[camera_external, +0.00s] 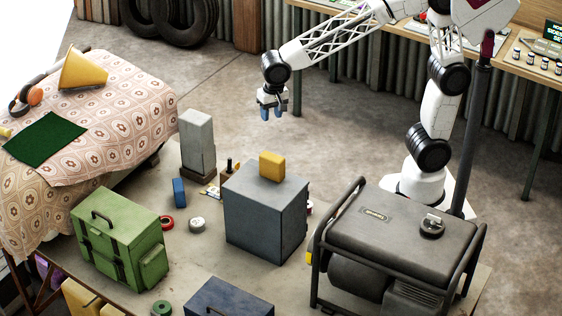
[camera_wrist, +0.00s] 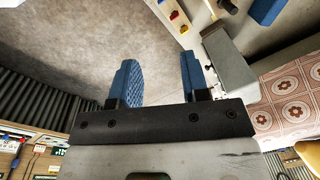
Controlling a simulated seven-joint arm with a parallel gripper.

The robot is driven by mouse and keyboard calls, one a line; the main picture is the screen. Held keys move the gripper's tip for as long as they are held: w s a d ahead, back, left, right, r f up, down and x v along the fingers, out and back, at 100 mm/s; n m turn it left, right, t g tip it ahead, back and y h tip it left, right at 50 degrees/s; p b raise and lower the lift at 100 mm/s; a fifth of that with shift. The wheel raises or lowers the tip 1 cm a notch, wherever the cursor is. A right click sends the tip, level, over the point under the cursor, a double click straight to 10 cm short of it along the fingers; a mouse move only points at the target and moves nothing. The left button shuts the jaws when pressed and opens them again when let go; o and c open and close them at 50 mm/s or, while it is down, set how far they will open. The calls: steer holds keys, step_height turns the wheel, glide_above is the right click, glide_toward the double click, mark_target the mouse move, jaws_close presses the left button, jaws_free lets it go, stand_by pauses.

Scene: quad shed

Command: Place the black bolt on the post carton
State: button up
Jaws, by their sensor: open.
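My gripper (camera_external: 271,112) hangs in the air at upper centre, its blue fingers apart with nothing between them; the fingers also show in the wrist view (camera_wrist: 158,75). A small dark upright piece (camera_external: 229,164), perhaps the black bolt, stands just behind the grey cabinet; it is too small to be sure. It is below and to the left of my gripper in the picture. No box is clearly marked as the post carton. A plain yellow-orange box (camera_external: 272,166) on top of the grey cabinet (camera_external: 262,222) may be it; its top looks bare.
A tall pale block (camera_external: 197,142) stands left of the cabinet. A blue block (camera_external: 179,192), tape rolls and a green case (camera_external: 118,240) lie to the left. A generator (camera_external: 390,235) stands at right. A cloth-covered table (camera_external: 120,110) is at left. The floor under my gripper looks clear.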

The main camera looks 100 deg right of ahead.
steer(key=s+f+n+t, duration=0.1)
steer(key=s+f+n, duration=0.2)
steer(key=s+n, duration=1.1)
steer(key=s, duration=1.8)
steer(key=shift+t, duration=0.4)
